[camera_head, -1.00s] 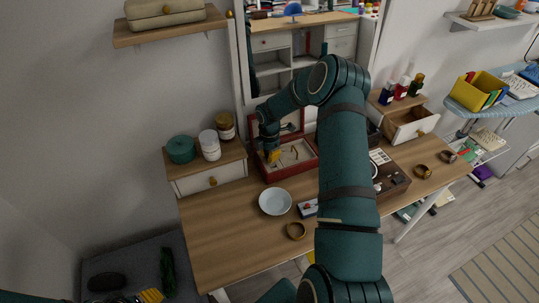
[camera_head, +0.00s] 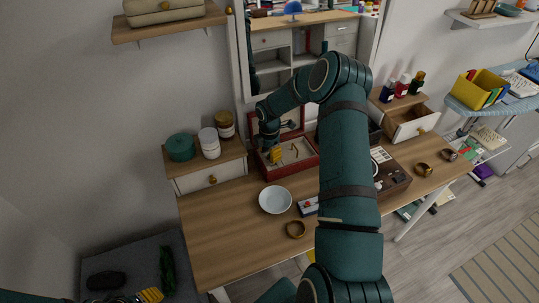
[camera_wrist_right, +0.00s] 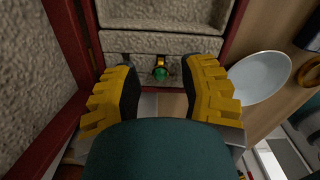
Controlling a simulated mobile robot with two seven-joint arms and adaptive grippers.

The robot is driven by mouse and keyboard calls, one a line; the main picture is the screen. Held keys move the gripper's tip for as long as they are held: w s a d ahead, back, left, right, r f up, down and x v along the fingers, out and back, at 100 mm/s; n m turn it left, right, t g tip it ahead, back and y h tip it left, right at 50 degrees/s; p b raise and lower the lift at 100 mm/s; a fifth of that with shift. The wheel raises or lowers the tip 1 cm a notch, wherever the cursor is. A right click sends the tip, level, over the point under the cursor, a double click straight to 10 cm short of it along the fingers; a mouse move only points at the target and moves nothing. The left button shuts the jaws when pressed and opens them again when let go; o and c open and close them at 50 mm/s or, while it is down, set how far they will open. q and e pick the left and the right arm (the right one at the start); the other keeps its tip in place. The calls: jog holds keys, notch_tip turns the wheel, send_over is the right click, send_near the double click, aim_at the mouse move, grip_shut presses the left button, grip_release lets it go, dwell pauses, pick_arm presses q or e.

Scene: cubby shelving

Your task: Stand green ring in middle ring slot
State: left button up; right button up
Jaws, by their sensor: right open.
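The green ring (camera_wrist_right: 161,68), a gold band with a green stone, sits at a grey padded strip of the red jewelry box (camera_wrist_right: 88,22), its stone facing my right wrist camera. I cannot tell how deep the band sits. My right gripper (camera_wrist_right: 163,78) is open, with its yellow-backed fingers on either side of the ring and apart from it. In the head view my right gripper (camera_head: 276,155) is over the open jewelry box (camera_head: 271,172), and the ring is too small to make out. My left gripper (camera_head: 150,296) shows only partly at the bottom left edge.
A pale bowl (camera_head: 275,200) stands in front of the box, with a gold bangle (camera_head: 296,229) nearby. Jars (camera_head: 209,143) stand on the small drawer unit at left. An open drawer (camera_head: 413,124) and more bangles (camera_head: 423,170) are at right. The desk's front left is clear.

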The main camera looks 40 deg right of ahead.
notch_tip(320, 180, up, 11)
dwell(0.3)
jog(key=shift+f, duration=0.1)
dwell(0.4)
